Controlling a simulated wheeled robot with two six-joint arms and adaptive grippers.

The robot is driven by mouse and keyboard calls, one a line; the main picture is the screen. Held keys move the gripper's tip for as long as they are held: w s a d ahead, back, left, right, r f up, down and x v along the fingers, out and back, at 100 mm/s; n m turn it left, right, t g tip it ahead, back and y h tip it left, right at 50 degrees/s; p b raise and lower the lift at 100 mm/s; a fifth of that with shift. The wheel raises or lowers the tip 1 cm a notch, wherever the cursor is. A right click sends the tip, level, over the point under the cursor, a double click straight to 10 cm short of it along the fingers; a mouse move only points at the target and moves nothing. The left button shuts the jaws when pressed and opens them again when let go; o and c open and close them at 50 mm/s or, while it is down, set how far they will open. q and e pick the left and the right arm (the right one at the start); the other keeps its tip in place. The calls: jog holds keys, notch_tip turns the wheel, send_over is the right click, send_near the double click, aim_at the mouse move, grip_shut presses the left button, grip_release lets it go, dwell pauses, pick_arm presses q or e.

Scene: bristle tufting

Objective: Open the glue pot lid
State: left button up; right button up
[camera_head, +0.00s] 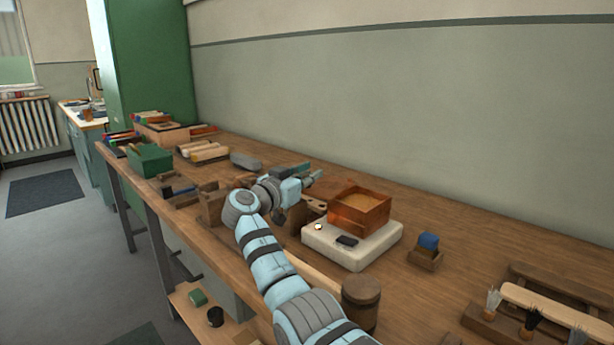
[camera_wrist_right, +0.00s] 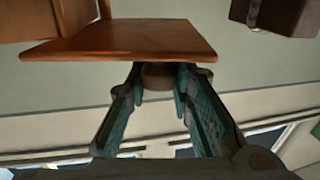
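The copper glue pot (camera_head: 360,222) stands on a white base in the middle of the bench in the head view. Its top looks open, with tan contents inside. My right gripper (camera_head: 318,175) is left of and behind the pot. In the right wrist view the copper lid (camera_wrist_right: 125,40) appears as a flat plate, with a round brown knob (camera_wrist_right: 158,75) at it. The fingertips of my right gripper (camera_wrist_right: 160,84) close in on both sides of the knob and seem to touch it. The lid is hard to make out in the head view. My left gripper is out of view.
The white base (camera_head: 322,247) has a dark block on it. A blue-topped wooden block (camera_head: 427,246) stands to its right, a wooden cylinder (camera_head: 361,300) in front. Brush tufts and wooden rails (camera_head: 553,304) lie at far right. Boxes and tools crowd the left bench.

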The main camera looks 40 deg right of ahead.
jog(key=o, duration=0.4)
jog(key=shift+w+f, duration=0.2)
jog(key=shift+s+r, duration=0.1)
jog(key=v, duration=1.2)
